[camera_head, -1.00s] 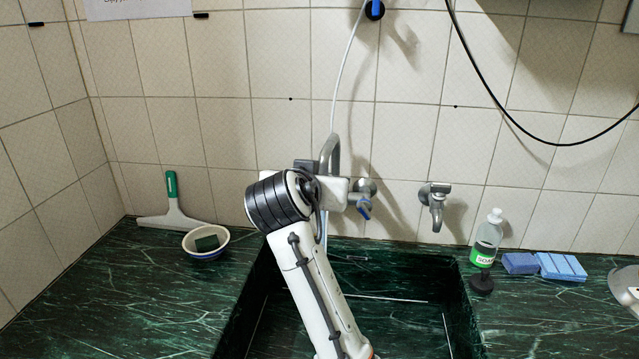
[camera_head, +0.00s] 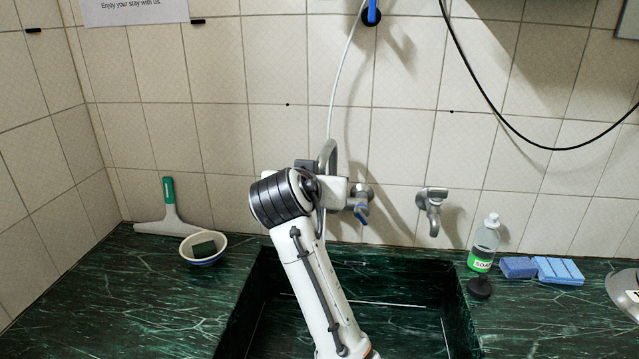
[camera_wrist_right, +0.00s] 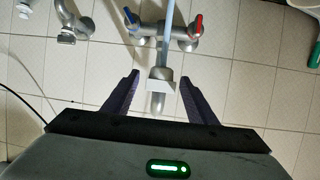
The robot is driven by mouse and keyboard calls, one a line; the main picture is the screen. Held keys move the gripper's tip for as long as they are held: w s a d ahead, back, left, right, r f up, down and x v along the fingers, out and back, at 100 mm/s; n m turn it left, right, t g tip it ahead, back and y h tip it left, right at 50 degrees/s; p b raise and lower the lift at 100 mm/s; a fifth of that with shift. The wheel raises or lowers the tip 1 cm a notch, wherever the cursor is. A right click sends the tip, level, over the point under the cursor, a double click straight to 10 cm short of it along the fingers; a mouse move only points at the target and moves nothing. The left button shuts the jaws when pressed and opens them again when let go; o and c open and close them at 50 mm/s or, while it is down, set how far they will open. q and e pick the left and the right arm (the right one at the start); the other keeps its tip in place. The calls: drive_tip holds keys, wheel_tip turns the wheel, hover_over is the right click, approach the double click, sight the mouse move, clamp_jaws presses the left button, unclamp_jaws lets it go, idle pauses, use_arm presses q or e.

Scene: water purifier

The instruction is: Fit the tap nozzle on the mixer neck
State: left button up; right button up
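The wall mixer (camera_head: 362,196) has a grey curved neck (camera_head: 328,152), partly hidden by my right arm in the head view. The mixer (camera_wrist_right: 165,33) shows upside down in the right wrist view, with blue and red handles. My right gripper (camera_wrist_right: 160,82) is open. Its two dark fingers stand either side of a grey squarish end piece (camera_wrist_right: 161,88), with gaps on both sides. I cannot tell whether this piece is the nozzle or part of the neck. My left gripper is not in view.
A second tap (camera_head: 432,207) is right of the mixer. A soap bottle (camera_head: 484,243) and blue sponges (camera_head: 555,269) stand right of the dark green sink (camera_head: 390,310). A bowl (camera_head: 203,248) and squeegee (camera_head: 170,212) are at left. A thin white hose (camera_head: 343,70) hangs above.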

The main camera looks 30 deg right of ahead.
drive_tip(key=b+v, duration=0.1)
drive_tip(key=v, duration=0.9)
drive_tip(key=shift+s, duration=0.15)
idle(0.4)
